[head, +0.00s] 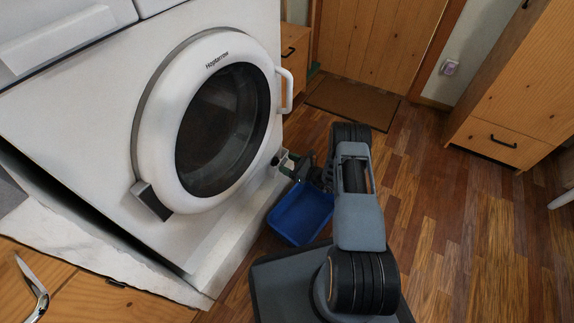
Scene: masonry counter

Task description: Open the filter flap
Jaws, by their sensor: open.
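The white washing machine (80,130) fills the left, with its round door (220,125) closed. I cannot make out the filter flap clearly; the low right part of the machine's front is partly covered by my gripper. My gripper (284,163) is open, low by that right end, close to the machine's front. A small dark round part shows at its tip; I cannot tell whether it belongs to the gripper or the machine, or whether they touch.
A blue tray (301,217) lies on the floor below my gripper, against the machine's base. A brown mat (350,102) lies at the back and a wooden cabinet (530,95) stands at right. The wooden floor (460,230) at right is free.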

